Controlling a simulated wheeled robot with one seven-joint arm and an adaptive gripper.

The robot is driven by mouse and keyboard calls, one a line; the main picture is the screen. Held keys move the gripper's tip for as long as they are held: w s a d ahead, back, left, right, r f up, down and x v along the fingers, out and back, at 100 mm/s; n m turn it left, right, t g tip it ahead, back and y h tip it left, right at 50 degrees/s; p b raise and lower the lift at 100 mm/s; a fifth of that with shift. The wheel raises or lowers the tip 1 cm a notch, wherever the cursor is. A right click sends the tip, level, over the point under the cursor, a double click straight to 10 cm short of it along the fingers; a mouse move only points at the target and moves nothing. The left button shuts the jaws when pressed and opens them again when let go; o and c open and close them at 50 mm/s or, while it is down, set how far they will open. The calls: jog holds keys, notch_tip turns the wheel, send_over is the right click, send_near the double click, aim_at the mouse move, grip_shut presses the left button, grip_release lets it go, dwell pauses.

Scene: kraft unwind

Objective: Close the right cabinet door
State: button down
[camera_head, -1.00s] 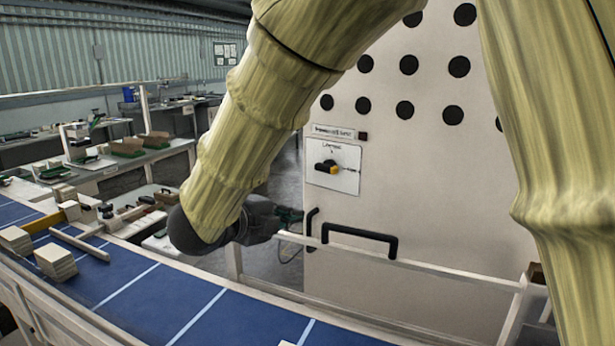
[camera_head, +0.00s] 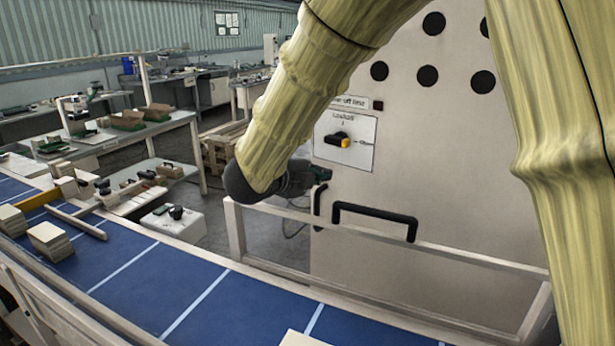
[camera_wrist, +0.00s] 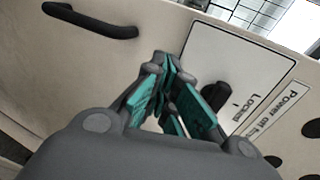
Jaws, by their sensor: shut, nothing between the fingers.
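The cabinet door (camera_head: 440,165) is a large pale panel with black round holes. It carries a switch plate (camera_head: 362,155) with a black and yellow knob and a black bar handle (camera_head: 375,212). A second, vertical black handle (camera_head: 319,207) shows near its left edge. My gripper (camera_head: 320,175) is at that left edge, partly hidden by my arm's end. In the wrist view, its green-padded fingers (camera_wrist: 168,85) are shut and empty in front of the panel, between a handle (camera_wrist: 90,20) and the switch plate (camera_wrist: 210,60). I cannot tell whether they touch it, or how far the door stands open.
A white rail (camera_head: 400,240) runs in front of the panel's lower part. A blue conveyor (camera_head: 150,280) with stacked blocks (camera_head: 50,240) lies in the foreground. Workbenches (camera_head: 160,140) and a pallet stack (camera_head: 220,145) stand behind at left. Some floor is clear left of the panel.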

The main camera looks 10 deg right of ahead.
aim_at(334, 167)
jog(key=shift+w+d, duration=1)
jog(key=shift+d, duration=0.15)
jog(key=shift+w+d, duration=0.15)
jog(key=shift+w, duration=0.15)
jog(key=shift+s+d+r, duration=0.1)
jog(key=shift+d+r, duration=0.05)
jog(key=shift+d, duration=0.05)
